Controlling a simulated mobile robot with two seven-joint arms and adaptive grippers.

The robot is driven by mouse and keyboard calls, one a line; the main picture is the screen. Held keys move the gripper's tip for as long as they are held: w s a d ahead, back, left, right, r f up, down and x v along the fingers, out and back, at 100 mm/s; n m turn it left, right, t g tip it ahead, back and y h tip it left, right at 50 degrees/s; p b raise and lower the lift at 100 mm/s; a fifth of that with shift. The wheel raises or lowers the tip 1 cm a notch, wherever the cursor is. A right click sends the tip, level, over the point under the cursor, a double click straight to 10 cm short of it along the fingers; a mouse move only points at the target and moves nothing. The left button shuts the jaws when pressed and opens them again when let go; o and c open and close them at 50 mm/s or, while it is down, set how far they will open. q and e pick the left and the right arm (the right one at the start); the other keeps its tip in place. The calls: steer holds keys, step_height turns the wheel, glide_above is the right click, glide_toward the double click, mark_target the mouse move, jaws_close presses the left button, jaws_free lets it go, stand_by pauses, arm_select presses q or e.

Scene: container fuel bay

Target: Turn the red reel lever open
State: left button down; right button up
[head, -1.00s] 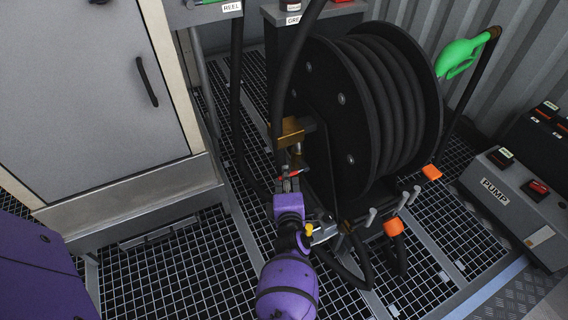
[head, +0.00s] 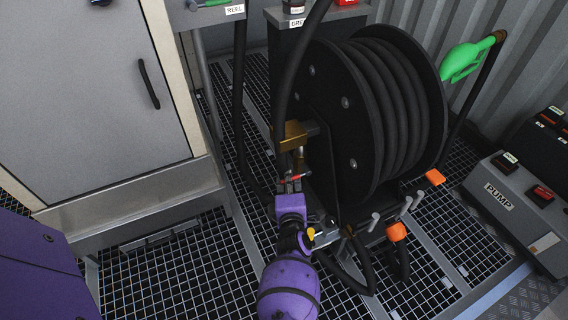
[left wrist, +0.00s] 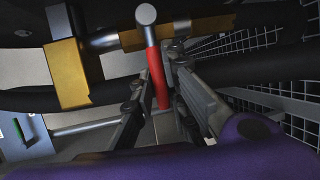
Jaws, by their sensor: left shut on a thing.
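The red reel lever (left wrist: 157,79) shows in the left wrist view, hanging down from a round silver pivot on a brass and steel pipe fitting (left wrist: 180,32). In the head view only a small part of the red lever (head: 297,177) shows, at the tip of my left gripper (head: 289,185). In the left wrist view my left gripper (left wrist: 160,95) has its fingers on either side of the lever and is shut on it. The hose reel (head: 375,115) stands just right of the gripper, behind the brass fitting (head: 297,133). My right gripper is not in view.
A grey cabinet (head: 80,90) stands at the left. A green nozzle (head: 466,58) hangs right of the reel. A box marked PUMP (head: 515,200) is at the right. Black hoses (head: 240,110) run close to the gripper, over an open grating floor.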

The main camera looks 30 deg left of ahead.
mark_target(293, 176)
arm_select(q)
steer(key=shift+w+r+p, duration=0.15)
steer(key=shift+r+p, duration=0.3)
steer(key=r+m+p, duration=0.1)
steer(key=m+g+p, duration=0.1)
steer(key=p, duration=0.1)
steer(key=r+m+p, duration=0.1)
steer(key=p, duration=0.1)
steer(key=shift+w+d+r+g, duration=0.25)
steer(key=shift+w+r+g, duration=0.05)
steer(key=shift+g, duration=0.1)
steer(key=shift+w+d+r+m+g+y+p, duration=0.25)
steer(key=shift+r+m+g+y+p, duration=0.25)
steer(key=shift+m+p, duration=0.5)
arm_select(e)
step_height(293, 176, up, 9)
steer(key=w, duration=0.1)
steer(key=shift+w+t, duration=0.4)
arm_select(q)
steer(key=shift+f, duration=0.1)
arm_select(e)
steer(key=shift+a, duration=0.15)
arm_select(q)
steer(key=c, duration=1.7)
jaws_free()
steer(key=shift+s+a+f, duration=0.1)
steer(key=shift+f, duration=0.05)
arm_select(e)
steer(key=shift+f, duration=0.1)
